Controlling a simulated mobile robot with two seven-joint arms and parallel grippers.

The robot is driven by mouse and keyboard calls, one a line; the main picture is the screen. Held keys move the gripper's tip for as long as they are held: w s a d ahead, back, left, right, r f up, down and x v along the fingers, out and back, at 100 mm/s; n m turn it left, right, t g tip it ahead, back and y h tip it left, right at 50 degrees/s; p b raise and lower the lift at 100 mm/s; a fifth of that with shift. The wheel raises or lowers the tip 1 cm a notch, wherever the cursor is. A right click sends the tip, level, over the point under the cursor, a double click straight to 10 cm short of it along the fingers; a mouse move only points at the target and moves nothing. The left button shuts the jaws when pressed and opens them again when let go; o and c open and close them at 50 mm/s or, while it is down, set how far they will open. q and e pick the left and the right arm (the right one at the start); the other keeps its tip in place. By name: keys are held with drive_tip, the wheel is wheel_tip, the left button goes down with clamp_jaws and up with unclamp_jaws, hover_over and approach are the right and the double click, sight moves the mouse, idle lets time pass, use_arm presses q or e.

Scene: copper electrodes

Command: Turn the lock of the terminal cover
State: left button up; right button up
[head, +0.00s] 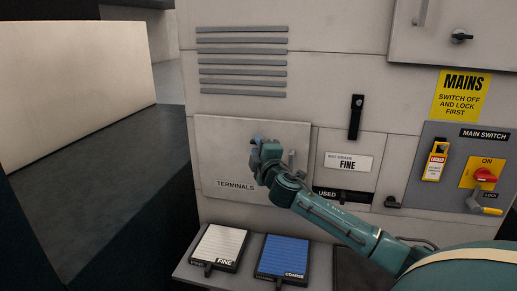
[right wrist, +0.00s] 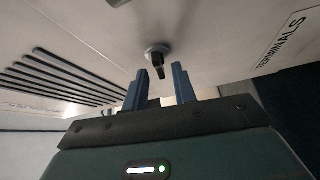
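The terminal cover (head: 222,150) is a pale flat panel labelled TERMINALS, closed in the cabinet front. Its lock (right wrist: 157,52) shows in the right wrist view as a round grey base with a dark wing-like knob. In the head view the lock is hidden behind my right gripper (head: 258,143), which is up at the cover. In the right wrist view the two blue fingers of my right gripper (right wrist: 161,72) are apart, with the knob in the gap near their tips. I cannot tell whether they touch it. My left gripper is not in view.
A grey handle (head: 291,159) is at the cover's right side. Vent slats (head: 242,61) are above. A FINE pad (head: 218,247) and a blue COARSE pad (head: 284,256) lie on the ledge below. The main switch panel (head: 450,145) with a red knob (head: 485,174) is at right.

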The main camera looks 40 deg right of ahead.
drive_tip(key=shift+a, duration=0.1)
drive_tip(key=shift+s+a, duration=0.65)
drive_tip(key=shift+a, duration=0.05)
